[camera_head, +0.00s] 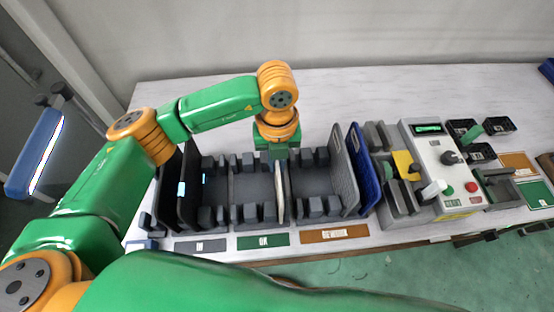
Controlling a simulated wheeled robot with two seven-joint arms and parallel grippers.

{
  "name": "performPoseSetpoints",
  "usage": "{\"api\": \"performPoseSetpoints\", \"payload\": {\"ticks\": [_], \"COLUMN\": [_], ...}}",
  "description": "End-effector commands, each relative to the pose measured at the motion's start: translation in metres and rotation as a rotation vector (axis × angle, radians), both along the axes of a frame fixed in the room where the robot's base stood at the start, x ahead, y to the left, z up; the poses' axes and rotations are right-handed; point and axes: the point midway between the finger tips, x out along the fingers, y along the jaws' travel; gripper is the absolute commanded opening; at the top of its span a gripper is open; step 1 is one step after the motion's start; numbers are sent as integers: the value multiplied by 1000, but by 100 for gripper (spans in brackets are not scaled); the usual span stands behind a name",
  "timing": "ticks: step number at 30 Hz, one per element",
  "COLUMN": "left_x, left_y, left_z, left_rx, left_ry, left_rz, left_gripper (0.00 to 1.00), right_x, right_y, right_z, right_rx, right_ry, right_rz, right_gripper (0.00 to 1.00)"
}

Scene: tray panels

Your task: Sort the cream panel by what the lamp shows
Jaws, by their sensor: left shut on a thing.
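The cream panel (281,198) stands upright, seen nearly edge-on, at the right end of the middle rack section (258,188) behind the green OK label (265,241). My left gripper (279,156) comes down from above and is shut on its top edge. I cannot tell whether the panel's lower edge is seated in a slot. The tester (425,155) at the right has a small lit green display (429,128); its text is too small to read. A separate lamp is not clear. My right gripper is not in view.
Dark panels (187,190) stand in the left rack section, behind the IN label (200,246). The right section, by the orange REWORK label (334,233), has a grey panel (345,165) and a blue panel (365,170) at its right. Small black trays (497,124) lie beyond the tester.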

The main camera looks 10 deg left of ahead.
Motion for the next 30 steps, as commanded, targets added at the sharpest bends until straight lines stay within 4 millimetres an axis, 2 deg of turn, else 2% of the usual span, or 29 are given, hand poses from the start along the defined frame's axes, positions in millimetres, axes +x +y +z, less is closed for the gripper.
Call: {"api": "performPoseSetpoints", "payload": {"ticks": [30], "left_x": [0], "left_y": [0], "left_z": [-8], "left_rx": [0], "left_ry": [0], "left_rz": [0], "left_gripper": [0], "right_x": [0], "right_y": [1], "right_z": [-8], "right_rx": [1], "right_ry": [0], "right_rz": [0], "right_gripper": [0]}}
